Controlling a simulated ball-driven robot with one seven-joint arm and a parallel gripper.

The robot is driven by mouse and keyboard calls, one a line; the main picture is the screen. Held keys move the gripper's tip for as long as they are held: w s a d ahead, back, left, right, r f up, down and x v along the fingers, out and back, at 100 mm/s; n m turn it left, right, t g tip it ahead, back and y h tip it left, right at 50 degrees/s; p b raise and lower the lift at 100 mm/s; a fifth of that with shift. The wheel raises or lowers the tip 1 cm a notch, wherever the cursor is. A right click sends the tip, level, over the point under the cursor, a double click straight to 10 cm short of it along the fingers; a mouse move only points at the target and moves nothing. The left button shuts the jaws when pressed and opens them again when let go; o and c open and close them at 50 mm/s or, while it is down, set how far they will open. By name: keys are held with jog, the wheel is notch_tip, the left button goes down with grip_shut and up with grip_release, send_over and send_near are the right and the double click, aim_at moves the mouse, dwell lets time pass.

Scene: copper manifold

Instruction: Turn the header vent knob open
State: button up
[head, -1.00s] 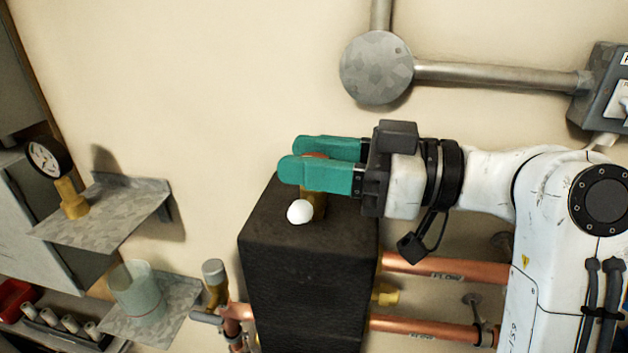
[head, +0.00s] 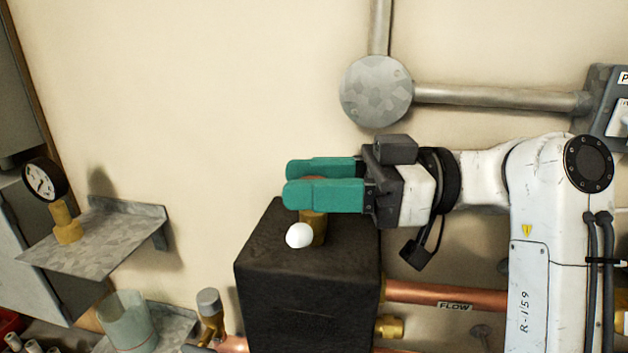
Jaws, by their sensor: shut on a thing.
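The header vent is a brass fitting (head: 315,230) standing upright on top of the black header box (head: 307,285). A small white ball-shaped part (head: 299,235) sits at its front left. A sliver of the reddish-brown vent knob (head: 313,181) shows at the top of the fitting, between my fingers. My gripper (head: 318,181) reaches in from the right, with its two teal fingers level and shut on the knob from the front and back. The near finger hides most of the knob, so I cannot read its turn.
A copper pipe marked FLOW (head: 445,295) runs right from the box, above a brass stub (head: 390,327). A round grey junction box (head: 376,91) with conduit is on the wall above my gripper. Left, a shelf (head: 95,242) carries a pressure gauge (head: 45,180); a glass cup (head: 128,318) stands lower.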

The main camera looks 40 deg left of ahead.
jog(key=o, duration=0.9)
jog(key=shift+a, duration=0.1)
jog(key=shift+o, duration=0.2)
notch_tip(320, 180, up, 3)
jog(key=shift+f, duration=0.1)
jog(key=s+d+r+b, duration=0.3)
jog(key=s+d+r, duration=0.4)
jog(key=s+r, duration=0.3)
jog(key=shift+s+d+b, duration=0.2)
jog(key=shift+s+b, duration=0.1)
jog(key=shift+s, duration=0.7)
